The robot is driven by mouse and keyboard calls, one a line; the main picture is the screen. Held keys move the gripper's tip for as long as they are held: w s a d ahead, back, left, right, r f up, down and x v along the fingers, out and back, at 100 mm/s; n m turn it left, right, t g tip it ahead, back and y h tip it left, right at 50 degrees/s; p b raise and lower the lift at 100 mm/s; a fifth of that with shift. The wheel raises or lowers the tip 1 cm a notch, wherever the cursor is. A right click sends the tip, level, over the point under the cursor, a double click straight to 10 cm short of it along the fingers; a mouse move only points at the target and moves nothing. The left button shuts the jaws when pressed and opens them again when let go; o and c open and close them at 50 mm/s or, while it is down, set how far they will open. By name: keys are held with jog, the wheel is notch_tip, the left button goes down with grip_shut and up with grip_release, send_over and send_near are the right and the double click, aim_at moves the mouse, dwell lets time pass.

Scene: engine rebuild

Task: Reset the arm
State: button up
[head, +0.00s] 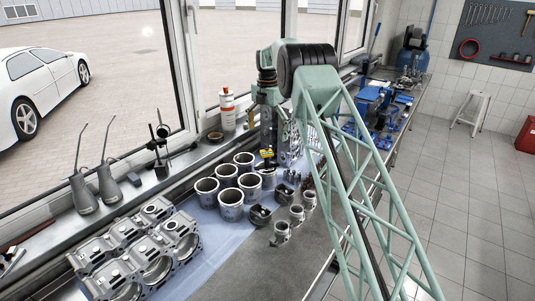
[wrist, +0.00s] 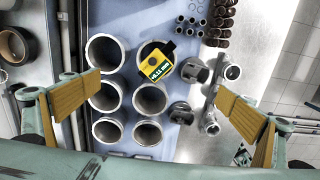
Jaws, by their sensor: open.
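My gripper (wrist: 158,86) is open in the wrist view, its two yellow-padded fingers spread wide at left and right with nothing between their pads. In the head view my arm reaches over the bench and the gripper points down above the cylinder liners. A yellow gauge with a small display (wrist: 159,70) shows below the gripper, at the upper right liner (wrist: 148,50) of the nearer group; its lower part is hidden. In the head view the yellow gauge (head: 267,153) shows right under the wrist. Whether it touches my gripper there is unclear.
Several grey liners (head: 206,191) stand on the blue mat (head: 215,228). Pistons (head: 281,233) stand to their right. An engine block (head: 138,252) lies at the front left. Oil cans (head: 108,184) and a spray can (head: 227,108) stand along the window sill. Blue tools (head: 375,97) crowd the far bench.

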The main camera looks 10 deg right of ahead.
jog(key=shift+r, duration=0.15)
notch_tip(320, 180, up, 10)
jog(key=p, duration=0.4)
jog(key=shift+f, duration=0.2)
dwell(0.3)
dwell(0.4)
